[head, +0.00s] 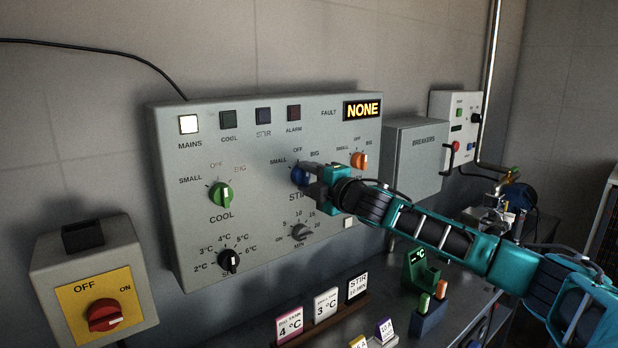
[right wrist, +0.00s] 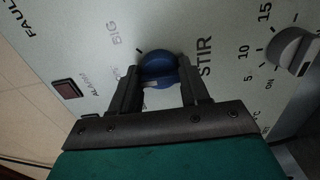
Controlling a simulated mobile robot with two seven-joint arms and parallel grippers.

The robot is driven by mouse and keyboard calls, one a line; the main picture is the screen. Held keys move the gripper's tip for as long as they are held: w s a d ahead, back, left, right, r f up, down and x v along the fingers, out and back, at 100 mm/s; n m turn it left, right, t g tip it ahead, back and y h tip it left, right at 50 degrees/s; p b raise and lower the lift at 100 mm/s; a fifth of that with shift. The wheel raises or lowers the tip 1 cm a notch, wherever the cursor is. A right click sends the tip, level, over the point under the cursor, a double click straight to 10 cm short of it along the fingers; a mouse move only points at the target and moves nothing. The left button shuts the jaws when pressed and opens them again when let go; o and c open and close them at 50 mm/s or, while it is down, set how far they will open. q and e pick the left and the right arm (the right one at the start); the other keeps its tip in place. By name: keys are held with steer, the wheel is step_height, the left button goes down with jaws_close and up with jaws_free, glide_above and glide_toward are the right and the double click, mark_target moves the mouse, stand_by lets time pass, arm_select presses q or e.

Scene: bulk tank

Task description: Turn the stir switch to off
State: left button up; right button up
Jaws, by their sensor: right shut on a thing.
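The stir switch is a blue knob (head: 297,175) on the grey control panel (head: 265,135), with SMALL, OFF and BIG printed around it and STIR below. My right gripper (head: 309,178) reaches in from the right and is shut on the knob. In the right wrist view the blue knob (right wrist: 158,67) sits between the two fingers of the right gripper (right wrist: 160,85). The fingers and hand partly cover it, so I cannot tell clearly which label its pointer faces. My left gripper is not in view.
The green COOL knob (head: 221,194), black temperature knob (head: 229,261), grey minutes knob (head: 302,232) and orange knob (head: 358,160) surround it on the panel. The fault display (head: 362,110) reads NONE. Small signs (head: 290,325) stand on the bench below. A red main switch (head: 104,315) is at left.

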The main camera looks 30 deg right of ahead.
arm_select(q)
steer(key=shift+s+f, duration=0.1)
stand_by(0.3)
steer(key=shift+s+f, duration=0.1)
arm_select(e)
steer(key=o, duration=1)
steer(key=shift+o, duration=0.2)
arm_select(q)
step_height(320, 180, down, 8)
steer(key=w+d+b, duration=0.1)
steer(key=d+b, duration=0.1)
steer(key=b, duration=0.9)
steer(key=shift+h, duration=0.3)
arm_select(e)
steer(key=s+d, duration=0.1)
steer(key=s, duration=1.1)
steer(key=shift+s, duration=0.4)
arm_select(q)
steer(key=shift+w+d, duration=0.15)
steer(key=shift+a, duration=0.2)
